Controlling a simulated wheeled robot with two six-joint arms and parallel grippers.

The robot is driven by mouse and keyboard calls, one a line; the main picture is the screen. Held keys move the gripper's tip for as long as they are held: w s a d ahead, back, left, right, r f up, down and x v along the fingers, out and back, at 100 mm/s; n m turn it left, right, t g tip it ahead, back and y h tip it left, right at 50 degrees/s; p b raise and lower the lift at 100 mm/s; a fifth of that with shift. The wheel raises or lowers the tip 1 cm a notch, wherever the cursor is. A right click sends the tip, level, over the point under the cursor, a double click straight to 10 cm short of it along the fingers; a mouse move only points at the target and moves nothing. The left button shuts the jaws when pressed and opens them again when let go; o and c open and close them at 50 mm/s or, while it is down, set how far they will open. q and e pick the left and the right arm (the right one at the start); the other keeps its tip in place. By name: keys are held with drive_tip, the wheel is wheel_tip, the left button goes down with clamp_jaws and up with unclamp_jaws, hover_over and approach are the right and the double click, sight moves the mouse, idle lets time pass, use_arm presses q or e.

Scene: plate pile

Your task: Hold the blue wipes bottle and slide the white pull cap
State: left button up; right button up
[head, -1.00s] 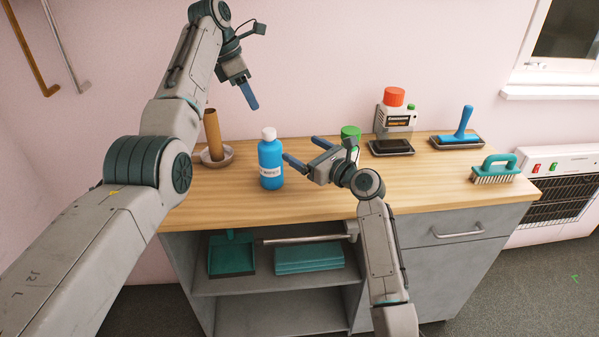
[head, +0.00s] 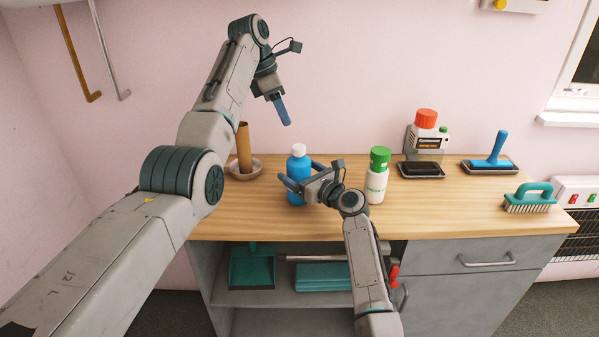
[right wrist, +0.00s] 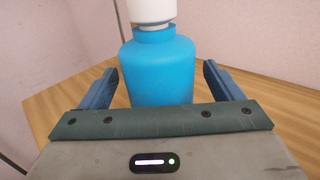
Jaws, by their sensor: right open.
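The blue wipes bottle (head: 297,169) stands upright on the wooden counter, with its white pull cap (head: 298,150) on top. My right gripper (head: 304,176) is open at the bottle, hiding part of its body. In the right wrist view the bottle (right wrist: 158,72) stands between the two spread blue fingers, with a gap visible on each side. The cap (right wrist: 152,10) is cut off by the top edge there. My left gripper (head: 283,112) is above the counter, up and left of the bottle, pointing down. Only one blue finger shows clearly, so its opening is unclear.
A brown roll on a holder (head: 244,148) stands left of the bottle. A white bottle with a green cap (head: 377,180) stands close to my right arm. A red-capped container (head: 425,136), a blue-handled tool (head: 488,155) and a teal brush (head: 530,198) are farther right on the counter (head: 450,215).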

drive_tip(key=shift+w+a, duration=0.2)
drive_tip(key=shift+w, duration=0.05)
